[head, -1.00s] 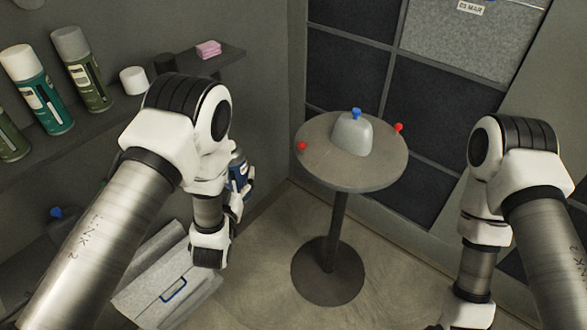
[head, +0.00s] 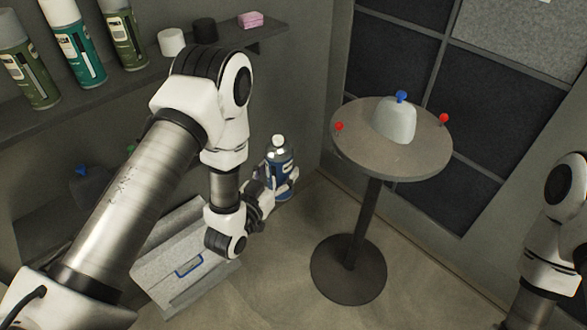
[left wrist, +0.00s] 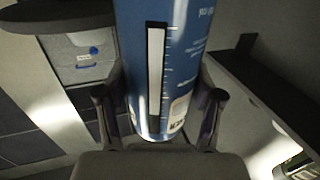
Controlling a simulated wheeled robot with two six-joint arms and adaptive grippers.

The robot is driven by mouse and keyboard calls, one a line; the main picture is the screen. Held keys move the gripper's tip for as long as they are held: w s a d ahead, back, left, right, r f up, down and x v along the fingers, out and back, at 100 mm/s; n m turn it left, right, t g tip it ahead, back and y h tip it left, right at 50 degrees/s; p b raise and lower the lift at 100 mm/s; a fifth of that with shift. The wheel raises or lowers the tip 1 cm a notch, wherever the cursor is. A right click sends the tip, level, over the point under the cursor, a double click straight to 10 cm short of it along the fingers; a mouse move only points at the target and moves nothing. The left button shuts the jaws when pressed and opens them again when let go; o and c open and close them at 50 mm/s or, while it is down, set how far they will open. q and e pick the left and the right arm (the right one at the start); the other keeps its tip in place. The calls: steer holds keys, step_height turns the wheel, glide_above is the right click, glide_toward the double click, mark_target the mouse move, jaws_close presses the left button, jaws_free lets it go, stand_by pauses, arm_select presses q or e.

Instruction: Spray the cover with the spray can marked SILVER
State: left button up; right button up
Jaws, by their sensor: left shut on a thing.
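The pale grey dome-shaped cover (head: 396,122) with a blue knob on top sits on a small round table (head: 350,158) right of centre in the head view. My left gripper (head: 270,187) is shut around a blue spray can (head: 278,163) with a white top, held roughly upright to the left of the table and apart from it. The can fills the middle of the left wrist view (left wrist: 190,50), between both fingers. The word SILVER cannot be read on the visible part of its label. My right gripper is outside the head view.
Red-headed pins (head: 339,127) stand at the left and right of the tabletop. A shelf (head: 150,78) on the left wall holds several cans, a white cap, a black cap and a pink block (head: 250,19). A grey case (head: 170,285) lies below my left arm.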

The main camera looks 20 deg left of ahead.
arm_select(q)
steer(key=shift+n+y, duration=0.4)
steer(key=shift+y, duration=0.2)
steer(key=a+f+b, duration=0.1)
steer(key=f, duration=0.1)
steer(key=a+f+b, duration=0.2)
steer(key=shift+w+f, duration=0.15)
steer(key=w+d, duration=0.1)
steer(key=d, duration=0.1)
steer(key=w+d, duration=0.2)
steer(key=shift+w, duration=0.15)
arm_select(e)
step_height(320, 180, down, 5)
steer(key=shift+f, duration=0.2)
